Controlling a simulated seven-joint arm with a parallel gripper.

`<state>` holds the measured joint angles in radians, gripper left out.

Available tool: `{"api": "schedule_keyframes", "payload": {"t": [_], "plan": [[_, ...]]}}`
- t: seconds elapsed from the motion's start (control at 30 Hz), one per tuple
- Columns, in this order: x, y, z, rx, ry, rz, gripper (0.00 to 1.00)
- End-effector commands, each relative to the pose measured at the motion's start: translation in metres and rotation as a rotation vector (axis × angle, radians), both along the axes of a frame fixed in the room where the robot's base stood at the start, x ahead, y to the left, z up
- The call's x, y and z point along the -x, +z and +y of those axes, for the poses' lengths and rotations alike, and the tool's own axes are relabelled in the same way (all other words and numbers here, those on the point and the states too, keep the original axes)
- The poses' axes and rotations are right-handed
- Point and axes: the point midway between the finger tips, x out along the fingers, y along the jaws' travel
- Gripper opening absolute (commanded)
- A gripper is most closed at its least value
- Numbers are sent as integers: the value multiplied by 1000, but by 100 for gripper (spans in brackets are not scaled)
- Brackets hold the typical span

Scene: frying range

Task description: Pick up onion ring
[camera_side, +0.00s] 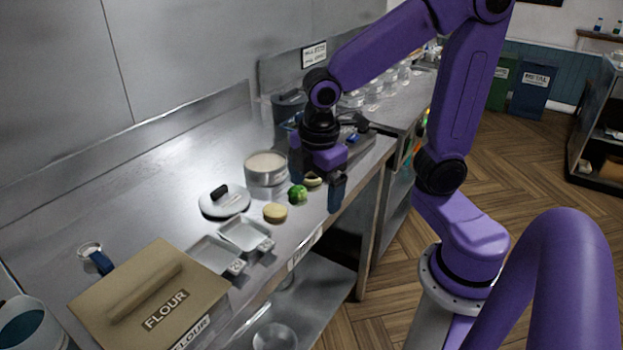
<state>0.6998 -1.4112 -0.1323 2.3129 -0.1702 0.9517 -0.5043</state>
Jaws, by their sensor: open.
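A small pale yellow-green ring with a dark middle, seemingly the onion ring (313,181), lies on the steel counter near its front edge. My gripper (317,183) points down over it with its fingers wide apart, one to each side of the ring in this view. The fingers are open and hold nothing that I can see. The palm is just above and behind the ring. Whether the fingertips touch the counter, I cannot tell.
A green vegetable piece (297,194) sits close in front of the ring, with a tan disc (275,212) to its left. A round pot (265,169), a lid (224,201), two metal trays (244,234) and a flour box (150,297) stand on the counter (150,205).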

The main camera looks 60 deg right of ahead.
Motion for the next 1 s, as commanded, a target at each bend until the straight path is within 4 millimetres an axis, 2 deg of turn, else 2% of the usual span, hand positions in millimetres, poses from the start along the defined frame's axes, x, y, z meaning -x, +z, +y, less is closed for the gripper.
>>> {"api": "schedule_keyframes", "payload": {"t": [0.03, 0.2, 0.5, 0.63, 0.8, 1.0], "plan": [[-15, 1, -5, 20, 15, -2, 94], [-59, 4, -27, 91, 93, 0, 94], [-121, 8, -86, 220, 219, 54, 94], [-139, 10, -115, 268, 270, 91, 94], [-151, 10, -142, 305, 313, 133, 94], [-154, 5, -154, 320, 331, 150, 94]]}}
